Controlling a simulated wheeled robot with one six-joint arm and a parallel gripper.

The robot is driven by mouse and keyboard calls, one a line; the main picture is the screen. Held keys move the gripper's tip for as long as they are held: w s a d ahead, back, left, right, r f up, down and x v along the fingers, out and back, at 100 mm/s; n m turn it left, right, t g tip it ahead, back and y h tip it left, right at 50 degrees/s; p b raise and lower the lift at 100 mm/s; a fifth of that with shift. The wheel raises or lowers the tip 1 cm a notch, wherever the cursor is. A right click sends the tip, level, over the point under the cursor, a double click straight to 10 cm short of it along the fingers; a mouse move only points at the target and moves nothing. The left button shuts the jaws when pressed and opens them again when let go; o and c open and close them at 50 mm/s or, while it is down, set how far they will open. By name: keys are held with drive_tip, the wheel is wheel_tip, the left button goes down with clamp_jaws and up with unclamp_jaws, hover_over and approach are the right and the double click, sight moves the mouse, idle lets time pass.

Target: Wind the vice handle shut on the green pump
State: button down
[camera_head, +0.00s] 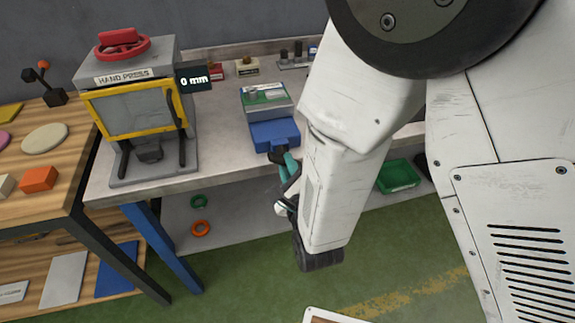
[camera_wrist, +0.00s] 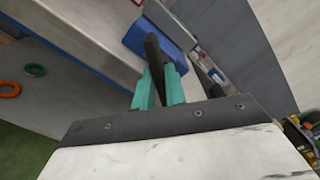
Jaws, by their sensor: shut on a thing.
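The blue vice (camera_head: 273,135) stands at the front edge of the grey workbench, and its blue body also shows in the wrist view (camera_wrist: 170,30). Its dark handle (camera_wrist: 153,48) sticks out at the front. My gripper (camera_head: 291,166) has teal fingers, seen also in the wrist view (camera_wrist: 160,88), and they are shut on the handle. A green part with a grey top, likely the green pump (camera_head: 265,94), sits just behind the blue front of the vice. I cannot tell whether the jaws touch it. My arm hides the area to the right.
A hand press (camera_head: 135,105) with a red wheel stands left on the bench, beside a "0 mm" label. A green tray (camera_head: 398,176) and green and orange rings (camera_head: 200,228) lie below bench level. A wooden table (camera_head: 40,160) with blocks is at far left.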

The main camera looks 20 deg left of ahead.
drive_tip(key=shift+m, duration=0.7)
drive_tip(key=shift+f, duration=0.1)
drive_tip(key=c, duration=1.4)
unclamp_jaws()
drive_tip(key=shift+c, duration=0.2)
